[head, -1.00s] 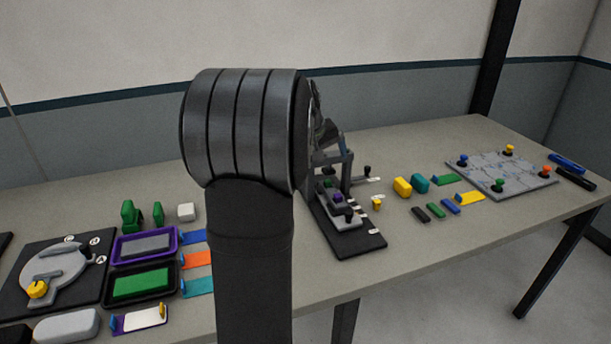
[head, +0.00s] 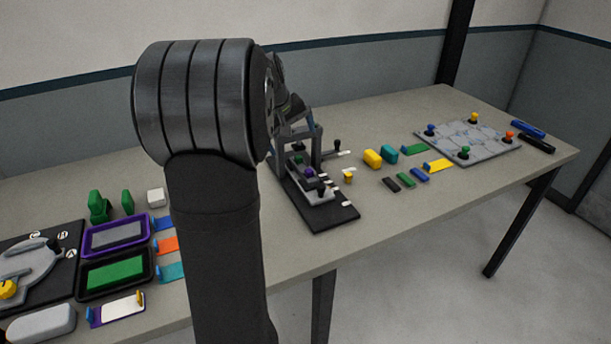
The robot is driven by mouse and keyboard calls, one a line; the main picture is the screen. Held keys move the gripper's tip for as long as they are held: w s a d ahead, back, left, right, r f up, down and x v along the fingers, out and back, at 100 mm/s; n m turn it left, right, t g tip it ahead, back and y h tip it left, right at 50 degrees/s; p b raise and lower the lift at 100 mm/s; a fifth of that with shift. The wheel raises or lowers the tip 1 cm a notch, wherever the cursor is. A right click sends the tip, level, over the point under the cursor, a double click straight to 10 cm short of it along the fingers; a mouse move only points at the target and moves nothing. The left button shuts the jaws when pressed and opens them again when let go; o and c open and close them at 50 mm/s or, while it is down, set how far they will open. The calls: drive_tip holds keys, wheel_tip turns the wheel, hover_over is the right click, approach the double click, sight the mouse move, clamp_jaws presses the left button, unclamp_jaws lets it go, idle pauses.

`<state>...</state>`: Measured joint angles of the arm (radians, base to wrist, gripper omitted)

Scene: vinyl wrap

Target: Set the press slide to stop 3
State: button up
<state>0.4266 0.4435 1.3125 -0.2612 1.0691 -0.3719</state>
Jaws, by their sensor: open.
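The press stands in the middle of the table, with a black base (head: 335,216) and a dark grey upright frame (head: 318,146). Its grey slide (head: 313,193) lies on the base, with a dark knob (head: 321,188) near its front end and green and purple parts (head: 309,173) behind it. White stop marks (head: 345,204) run along the right side of the base; their numbers are too small to read. My gripper (head: 291,108) shows only partly, over the back of the press, and is open. My arm link hides most of it and the press's left side.
A black-knobbed lever (head: 337,146) stands beside the press. A grey board with coloured pegs (head: 460,140) is further right. Purple (head: 92,240) and black trays are at left.

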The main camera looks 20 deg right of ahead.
sight(321, 186)
idle(0.3)
drive_tip(key=c, duration=0.3)
drive_tip(key=shift+m+g+y, duration=0.3)
drive_tip(key=shift+g+y, duration=0.5)
drive_tip(key=shift+y, duration=0.1)
drive_tip(key=s+d, duration=0.1)
drive_tip(key=d, duration=0.1)
drive_tip(key=s+d+r, duration=0.1)
drive_tip(key=d, duration=0.1)
drive_tip(key=shift+s+r, duration=0.15)
drive_tip(key=shift+s, duration=0.05)
drive_tip(key=c, duration=0.9)
drive_tip(key=s+d+r+y, duration=0.2)
drive_tip(key=s+d, duration=0.1)
drive_tip(key=shift+g, duration=0.4)
wheel_tip(321, 186, down, 17)
drive_tip(key=shift+a+f, duration=0.15)
drive_tip(key=shift+f, duration=0.05)
drive_tip(key=shift+w, duration=0.15)
clamp_jaws()
